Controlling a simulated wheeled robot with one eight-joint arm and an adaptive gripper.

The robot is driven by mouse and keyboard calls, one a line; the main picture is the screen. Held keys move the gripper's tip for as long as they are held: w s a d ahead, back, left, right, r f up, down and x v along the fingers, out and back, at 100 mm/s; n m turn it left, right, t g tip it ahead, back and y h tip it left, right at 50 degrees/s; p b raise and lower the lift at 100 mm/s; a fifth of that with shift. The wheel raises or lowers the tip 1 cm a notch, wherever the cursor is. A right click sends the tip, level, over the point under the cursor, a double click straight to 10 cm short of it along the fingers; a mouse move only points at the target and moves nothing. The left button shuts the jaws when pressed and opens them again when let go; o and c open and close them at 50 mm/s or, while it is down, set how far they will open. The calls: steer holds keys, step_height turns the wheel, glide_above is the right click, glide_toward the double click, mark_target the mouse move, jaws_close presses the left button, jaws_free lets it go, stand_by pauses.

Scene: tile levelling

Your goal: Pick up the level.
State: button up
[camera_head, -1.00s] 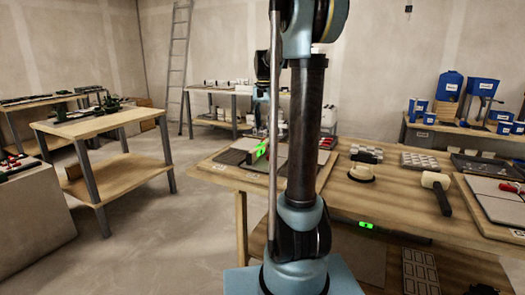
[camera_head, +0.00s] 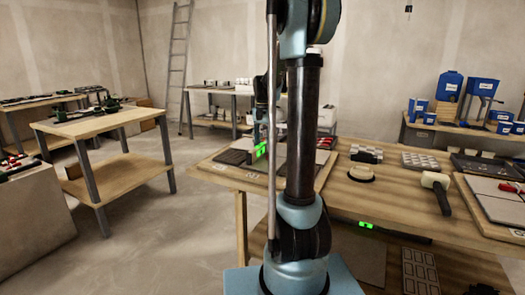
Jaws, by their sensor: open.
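A small bright green piece, which looks like the level (camera_head: 260,150), is at the left end of the near workbench, on a board with grey tiles. My arm's links and rod hide part of it. My gripper (camera_head: 257,136) points down just above it, small and dark and partly hidden behind my arm. It is open. I cannot tell whether its fingers are around the level or touch it. A second bright green piece (camera_head: 366,225) shows at the bench's front edge, at the end of a dark strip.
A mallet (camera_head: 438,187), a round pale-topped pad (camera_head: 361,173) and a tile tray (camera_head: 419,161) lie on the workbench (camera_head: 395,207). A tiled board (camera_head: 495,205) is at the right. A wooden side table (camera_head: 95,122) stands left, with open floor between.

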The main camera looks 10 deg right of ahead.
jaws_close()
